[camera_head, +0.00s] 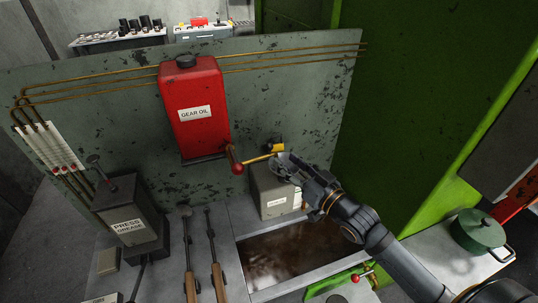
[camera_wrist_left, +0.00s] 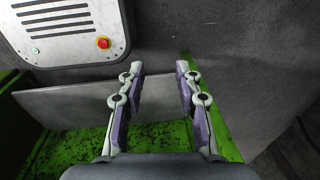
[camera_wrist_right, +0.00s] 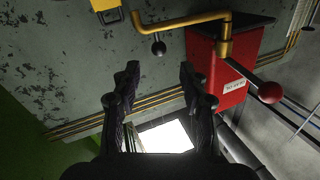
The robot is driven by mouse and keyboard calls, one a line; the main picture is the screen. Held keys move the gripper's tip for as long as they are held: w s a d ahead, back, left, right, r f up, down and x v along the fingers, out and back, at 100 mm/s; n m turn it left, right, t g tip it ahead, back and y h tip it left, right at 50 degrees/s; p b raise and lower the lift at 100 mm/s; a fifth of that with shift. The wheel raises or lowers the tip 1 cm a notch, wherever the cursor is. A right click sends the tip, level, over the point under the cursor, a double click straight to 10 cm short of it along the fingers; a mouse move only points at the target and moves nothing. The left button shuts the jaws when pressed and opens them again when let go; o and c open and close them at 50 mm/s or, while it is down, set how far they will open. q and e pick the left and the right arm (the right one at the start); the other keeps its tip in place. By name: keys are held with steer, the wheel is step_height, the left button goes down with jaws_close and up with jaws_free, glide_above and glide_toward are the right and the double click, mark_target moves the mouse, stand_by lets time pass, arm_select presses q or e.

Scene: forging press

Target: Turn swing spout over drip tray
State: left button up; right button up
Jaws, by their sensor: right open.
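The swing spout (camera_head: 258,158) is a brass pipe at the foot of the red gear oil tank (camera_head: 195,107), pointing right in the head view. In the right wrist view the spout (camera_wrist_right: 185,19) has a bent end and a small black knob (camera_wrist_right: 158,47) below it. My right gripper (camera_head: 283,164) is open near the spout's free end. In its wrist view the fingertips (camera_wrist_right: 158,80) stand apart, with the knob just beyond the gap, not held. The drip tray, seemingly the brown-stained basin (camera_head: 285,257), lies below. My left gripper (camera_wrist_left: 160,68) is open and empty.
A red ball lever (camera_head: 237,168) sits beside the spout. A grey box (camera_head: 268,192) stands under my right gripper. A press grease pump (camera_head: 130,215) and two long-handled tools (camera_head: 216,270) are at left, a green pot (camera_head: 478,231) at right. A red button (camera_wrist_left: 103,43) shows in the left wrist view.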

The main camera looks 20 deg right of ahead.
mark_target(271, 149)
steer(key=b+x, duration=0.7)
steer(key=x, duration=0.1)
steer(key=shift+w+f+b, duration=0.15)
steer(key=shift+f+b, duration=0.1)
steer(key=shift+b, duration=0.15)
steer(key=shift+w+a, duration=0.25)
steer(key=shift+w, duration=0.15)
arm_select(q)
step_height(271, 149, down, 10)
steer(key=w, duration=0.2)
steer(key=shift+w+a+r+t, duration=0.2)
steer(key=shift+w+a+t, duration=0.05)
steer(key=shift+a+t, duration=0.05)
steer(key=shift+w, duration=0.3)
arm_select(e)
jaws_close()
